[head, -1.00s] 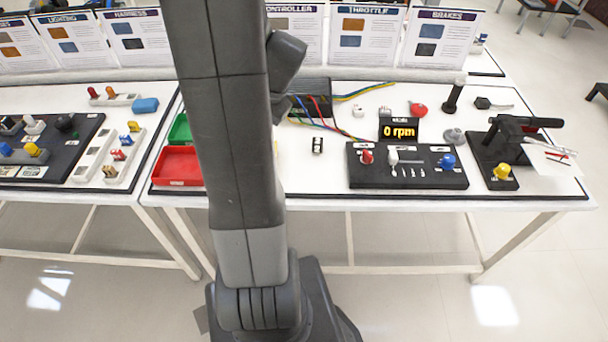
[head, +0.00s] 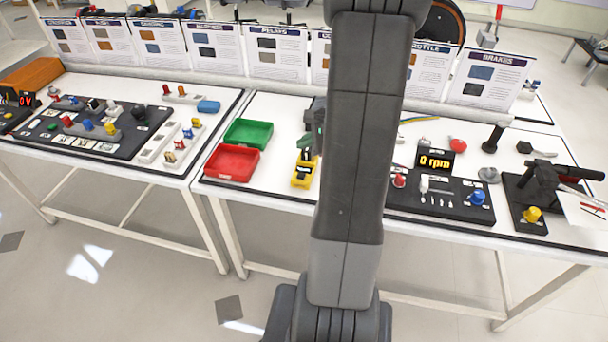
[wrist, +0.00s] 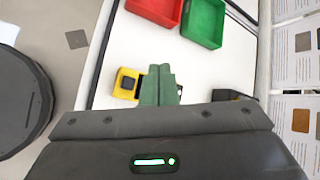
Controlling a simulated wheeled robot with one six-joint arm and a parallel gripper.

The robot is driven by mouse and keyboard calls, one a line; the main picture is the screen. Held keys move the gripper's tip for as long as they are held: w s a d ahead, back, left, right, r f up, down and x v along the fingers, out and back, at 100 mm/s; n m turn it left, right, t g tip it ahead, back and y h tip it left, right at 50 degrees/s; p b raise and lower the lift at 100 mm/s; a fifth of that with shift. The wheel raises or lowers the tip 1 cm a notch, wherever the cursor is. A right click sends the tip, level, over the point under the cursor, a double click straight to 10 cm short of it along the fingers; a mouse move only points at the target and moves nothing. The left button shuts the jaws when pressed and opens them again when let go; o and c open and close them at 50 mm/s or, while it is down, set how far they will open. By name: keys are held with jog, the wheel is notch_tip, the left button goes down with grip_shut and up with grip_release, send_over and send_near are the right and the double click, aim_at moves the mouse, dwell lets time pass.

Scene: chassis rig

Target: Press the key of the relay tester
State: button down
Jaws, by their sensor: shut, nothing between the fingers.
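The relay tester appears to be the small yellow and black device (head: 303,172) on the white bench, just right of the red tray, partly hidden by my arm in the head view. In the wrist view the yellow and black device (wrist: 127,82) lies just left of my fingers. Its key cannot be made out for certain; a dark part shows on the yellow body. My gripper (wrist: 159,72) is shut and empty, its green fingers together over the bench beside the device. In the head view my gripper is mostly hidden behind my arm.
A red tray (head: 232,163) and a green tray (head: 248,134) sit left of the device. To the right are a black panel (head: 440,198) with knobs, a "0 rpm" display (head: 436,161) and a brake lever unit (head: 545,190). Upright cards (head: 277,55) line the back.

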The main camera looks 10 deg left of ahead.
aim_at(305, 176)
jog(key=shift+f+b, duration=3.55)
jog(key=shift+f, duration=0.85)
jog(key=shift+f+b, duration=0.4)
jog(key=shift+b, duration=0.05)
jog(key=shift+f+b, duration=0.45)
jog(key=shift+f, duration=0.05)
jog(key=shift+r, duration=0.1)
jog(key=shift+r+p, duration=0.7)
jog(key=shift+r, duration=0.15)
notch_tip(305, 176, up, 5)
jog(key=p, duration=0.4)
